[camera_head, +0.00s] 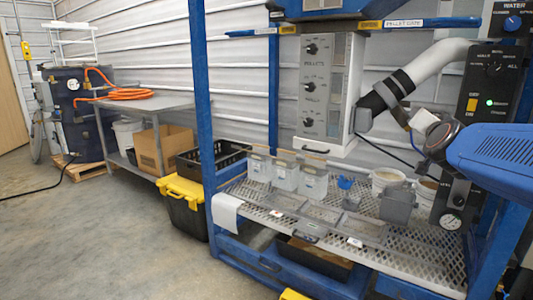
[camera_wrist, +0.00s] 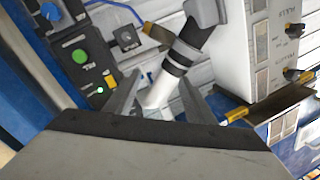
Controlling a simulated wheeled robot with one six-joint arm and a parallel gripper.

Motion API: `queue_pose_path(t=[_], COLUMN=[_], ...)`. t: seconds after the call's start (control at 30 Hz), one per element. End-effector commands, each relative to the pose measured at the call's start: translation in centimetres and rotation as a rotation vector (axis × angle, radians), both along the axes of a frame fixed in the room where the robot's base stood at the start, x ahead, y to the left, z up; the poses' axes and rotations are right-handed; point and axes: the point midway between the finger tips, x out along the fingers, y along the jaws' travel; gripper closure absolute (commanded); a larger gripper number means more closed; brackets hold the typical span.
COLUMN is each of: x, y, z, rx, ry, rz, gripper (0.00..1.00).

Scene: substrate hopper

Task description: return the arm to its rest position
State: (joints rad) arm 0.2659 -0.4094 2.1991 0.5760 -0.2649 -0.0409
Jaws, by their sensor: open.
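My gripper (camera_head: 403,117) is at the right of the head view, raised above the mesh shelf and in front of the grey-and-black pipe (camera_head: 400,88). In the wrist view my gripper (camera_wrist: 160,80) has its two fingers spread with nothing held between them. The pipe (camera_wrist: 180,55) shows behind and between the fingers there; I cannot tell how far off it is. My blue arm reaches in from the right edge of the head view.
A black control panel (camera_head: 490,82) with a green light stands close by my arm. A white cabinet (camera_head: 328,85) with knobs hangs left of the pipe. Clear containers (camera_head: 286,172), white tubs and trays stand on the mesh shelf (camera_head: 425,255). The floor at left is free.

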Motion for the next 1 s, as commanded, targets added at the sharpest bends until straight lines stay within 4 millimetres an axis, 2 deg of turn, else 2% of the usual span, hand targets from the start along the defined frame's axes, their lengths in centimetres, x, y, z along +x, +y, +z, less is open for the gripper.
queue_pose_path(t=[0.03, 0.2, 0.27, 0.43, 0.6, 0.7, 0.8, 0.9, 1.0], x=[-0.7, -4.1, -5.9, -12.2, -19.7, -23.8, -27.0, -29.0, -29.9], y=[2.5, 9.5, 11.6, 15.9, 18.1, 18.3, 18.2, 18.0, 17.9], z=[-1.8, -8.8, -11.4, -18.6, -25.2, -28.2, -30.3, -31.5, -32.0], rx=[-0.007, -0.041, -0.056, -0.103, -0.158, -0.187, -0.209, -0.222, -0.229], ry=[0.064, 0.306, 0.394, 0.645, 0.899, 1.032, 1.132, 1.195, 1.223], rz=[0.067, 0.267, 0.329, 0.476, 0.582, 0.621, 0.644, 0.653, 0.656], gripper=[0.51, 0.51, 0.51, 0.51, 0.51, 0.51, 0.51, 0.51, 0.51])
